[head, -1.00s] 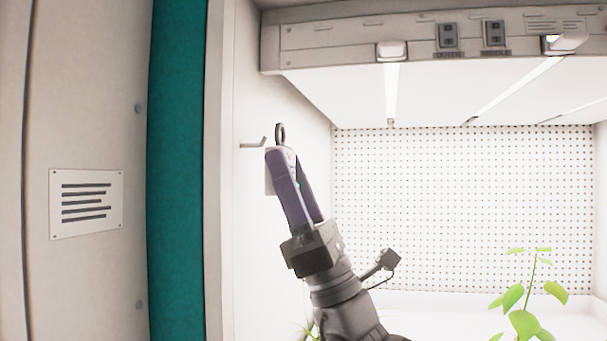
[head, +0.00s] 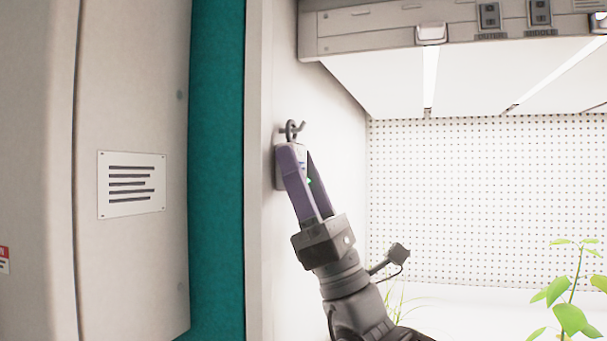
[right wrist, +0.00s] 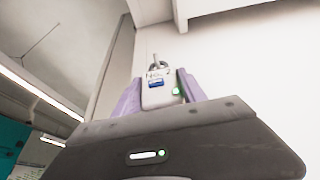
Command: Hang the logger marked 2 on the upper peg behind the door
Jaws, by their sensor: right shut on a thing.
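My right gripper (head: 296,158) is shut on the small white logger (head: 301,153), inside the chamber by its left wall. In the right wrist view the logger (right wrist: 159,95) sits between the purple fingers (right wrist: 160,102) and reads "No. 2", with a blue display and a green light. Its dark ring (head: 291,130) sticks up from its top. In the head view the ring overlaps the hooked peg (head: 301,126) on the left wall; I cannot tell whether the peg passes through it. Only this one peg shows clearly. My left gripper is not in view.
The chamber's edge with a teal seal (head: 216,170) and a door panel with a text plate (head: 131,184) stand to the left. A lamp housing (head: 400,28) hangs above. A leafy plant (head: 568,300) stands at the lower right. A perforated back wall (head: 480,190) lies behind.

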